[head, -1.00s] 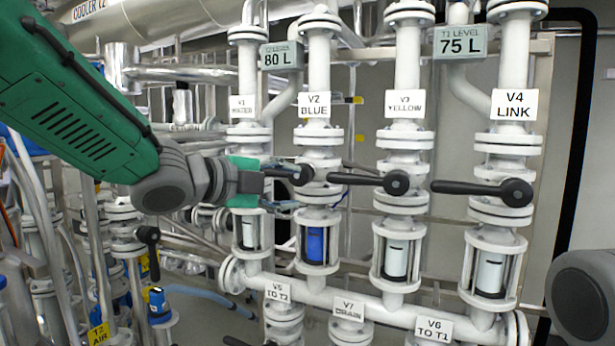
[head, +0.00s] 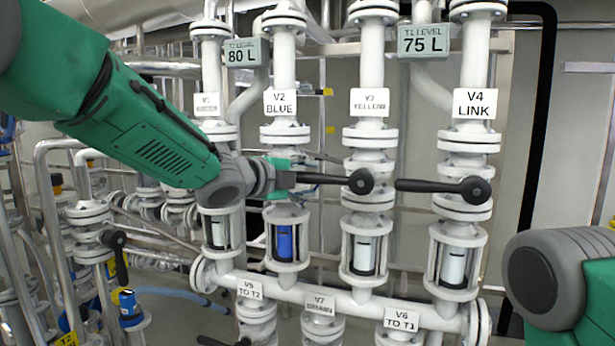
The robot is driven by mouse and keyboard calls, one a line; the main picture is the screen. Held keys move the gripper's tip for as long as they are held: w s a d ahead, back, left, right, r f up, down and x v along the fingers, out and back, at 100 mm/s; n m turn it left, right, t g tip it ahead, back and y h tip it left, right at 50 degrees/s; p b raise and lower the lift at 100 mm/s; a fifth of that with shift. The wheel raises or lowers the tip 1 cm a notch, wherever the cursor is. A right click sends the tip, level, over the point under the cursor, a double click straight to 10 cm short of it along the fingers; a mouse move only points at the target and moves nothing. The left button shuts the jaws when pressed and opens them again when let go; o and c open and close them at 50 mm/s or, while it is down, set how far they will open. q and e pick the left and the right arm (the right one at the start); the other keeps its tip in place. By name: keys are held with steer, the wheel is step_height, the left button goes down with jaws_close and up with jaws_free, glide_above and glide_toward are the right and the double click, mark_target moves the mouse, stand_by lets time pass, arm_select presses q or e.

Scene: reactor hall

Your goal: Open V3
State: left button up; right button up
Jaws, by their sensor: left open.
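The V3 valve, labelled V3 YELLOW (head: 370,102), has a black lever (head: 330,179) that lies level, pointing left from its hub on the white pipe. My left gripper (head: 288,179) is open at the lever's free left end, in front of the V2 pipe. The fingers overlap the lever tip in the head view; I cannot tell whether they touch it or have it between them. The sight glass (head: 365,254) below V3 looks pale. The V2 lever is hidden behind my gripper. My right gripper is out of view; only part of my right arm shows at the lower right.
The V4 LINK lever (head: 440,186) also points left, close to the V3 hub. V2 BLUE (head: 280,103) has a blue sight glass (head: 286,243). Level displays read 80 L (head: 246,52) and 75 L (head: 424,41). A lower manifold (head: 340,303) carries V5, V7 and V6.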

arm_select(q)
steer(key=shift+d, duration=0.35)
steer(key=shift+w+a, duration=0.1)
jaws_close()
steer(key=shift+f, duration=0.15)
